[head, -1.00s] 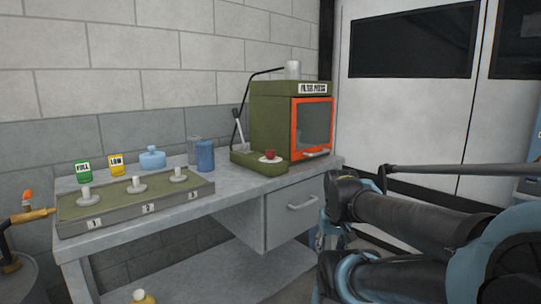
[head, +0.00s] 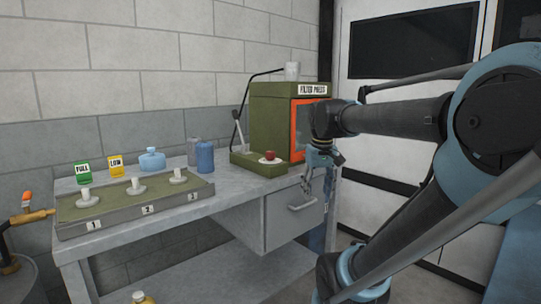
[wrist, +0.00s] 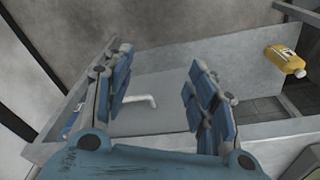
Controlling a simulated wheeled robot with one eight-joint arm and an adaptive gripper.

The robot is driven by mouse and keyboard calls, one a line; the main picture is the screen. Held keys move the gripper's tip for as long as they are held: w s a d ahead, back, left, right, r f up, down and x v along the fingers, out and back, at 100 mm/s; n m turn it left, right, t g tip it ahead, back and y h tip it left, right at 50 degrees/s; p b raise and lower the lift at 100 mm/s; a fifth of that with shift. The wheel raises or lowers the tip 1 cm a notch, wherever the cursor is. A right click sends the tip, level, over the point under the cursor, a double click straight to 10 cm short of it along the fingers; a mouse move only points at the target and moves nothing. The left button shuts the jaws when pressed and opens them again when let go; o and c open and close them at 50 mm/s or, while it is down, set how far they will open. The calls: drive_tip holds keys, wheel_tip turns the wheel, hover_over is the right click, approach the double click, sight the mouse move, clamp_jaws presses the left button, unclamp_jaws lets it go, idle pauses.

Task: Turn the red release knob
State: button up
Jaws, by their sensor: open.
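The red release knob (head: 270,156) sits on a pale round disc on the front ledge of the green filter press (head: 272,118), on the workbench. My gripper (head: 308,199) hangs just right of the knob and in front of the bench's right end, fingers pointing down, apart from the knob. In the wrist view my gripper (wrist: 158,95) is open, with its blue-padded fingers spread and nothing held between them. The knob does not show in the wrist view. My arm hides part of the press's orange-framed door.
The workbench drawer (head: 293,208) has a protruding handle near my gripper. A tray (head: 140,207) with numbered slots, blue containers (head: 205,157) and label cards stand to the left. A yellow bottle (wrist: 285,60) shows in the wrist view. Double doors stand behind.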

drive_tip(key=w+a+r+n, duration=0.1)
drive_tip(key=w+a+r, duration=0.2)
drive_tip(key=w+r, duration=0.35)
drive_tip(key=w+a+r+n, duration=0.2)
drive_tip(key=w+a+r, duration=0.2)
drive_tip(key=w+r, duration=0.3)
wheel_tip(320, 180, up, 10)
drive_tip(key=n+g, duration=0.2)
hover_over(270, 152)
drive_tip(key=f, duration=1.7)
drive_tip(key=shift+w+f, duration=0.15)
drive_tip(key=shift+w, duration=0.15)
drive_tip(key=c, duration=1)
